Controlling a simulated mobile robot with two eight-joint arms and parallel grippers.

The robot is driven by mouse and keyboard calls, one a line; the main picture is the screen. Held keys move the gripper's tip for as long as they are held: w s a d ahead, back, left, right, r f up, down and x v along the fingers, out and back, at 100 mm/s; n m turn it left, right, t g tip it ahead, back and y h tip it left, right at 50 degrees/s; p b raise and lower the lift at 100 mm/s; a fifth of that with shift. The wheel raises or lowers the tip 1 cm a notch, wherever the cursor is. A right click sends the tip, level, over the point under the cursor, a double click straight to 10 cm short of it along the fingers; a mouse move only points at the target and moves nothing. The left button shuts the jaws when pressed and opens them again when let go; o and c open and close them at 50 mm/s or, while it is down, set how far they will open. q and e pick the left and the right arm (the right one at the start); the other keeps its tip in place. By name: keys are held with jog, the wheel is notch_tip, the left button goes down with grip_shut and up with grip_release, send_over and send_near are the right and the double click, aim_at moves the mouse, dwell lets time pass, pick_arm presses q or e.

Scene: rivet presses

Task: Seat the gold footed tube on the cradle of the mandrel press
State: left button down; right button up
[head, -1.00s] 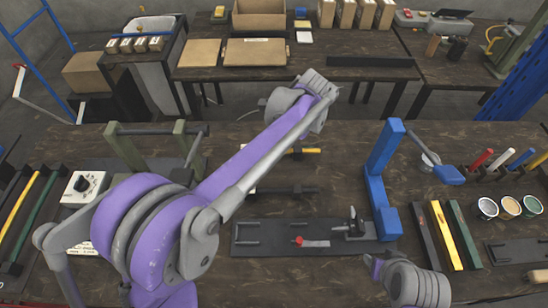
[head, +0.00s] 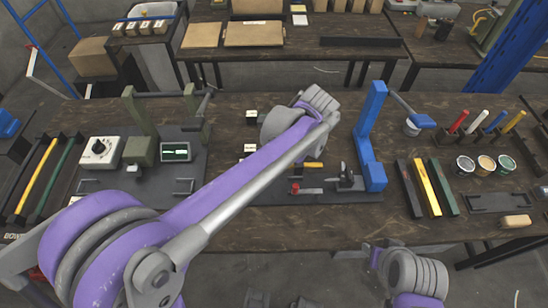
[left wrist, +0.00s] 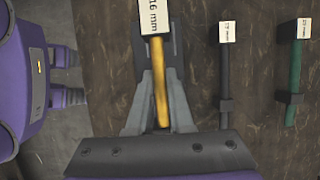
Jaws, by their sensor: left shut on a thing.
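The gold tube shows in the left wrist view (left wrist: 160,85), lying between the fingers of my left gripper (left wrist: 160,115), which is shut on it. A "16 mm" card (left wrist: 155,15) is at its far end. In the head view a short length of the gold tube (head: 313,165) shows beyond my left arm, which hides the gripper. A green press frame (head: 142,115) with a dark horizontal bar stands at left; a blue press (head: 372,140) stands right of centre. I cannot tell which is the mandrel press, nor pick out its cradle. My right gripper (head: 372,254) is low at right; its jaw state is unclear.
A black tube (left wrist: 226,75) and a green tube (left wrist: 296,75), both with cards, lie beside the gold one. Coloured bars (head: 427,187) and cups (head: 486,165) are at right.

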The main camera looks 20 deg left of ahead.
pick_arm(q)
jog(key=shift+w+f, duration=0.1)
jog(key=shift+w, duration=0.1)
jog(key=shift+f, duration=0.1)
jog(key=shift+s+f+b, duration=0.1)
jog(key=shift+f+b, duration=1.65)
jog(key=shift+f, duration=0.75)
jog(key=shift+f+b, duration=0.7)
jog(key=shift+f, duration=0.4)
jog(key=shift+f+b, duration=0.45)
jog(key=shift+f, duration=0.2)
jog(key=c, duration=0.7)
grip_release()
jog(key=shift+c, duration=0.2)
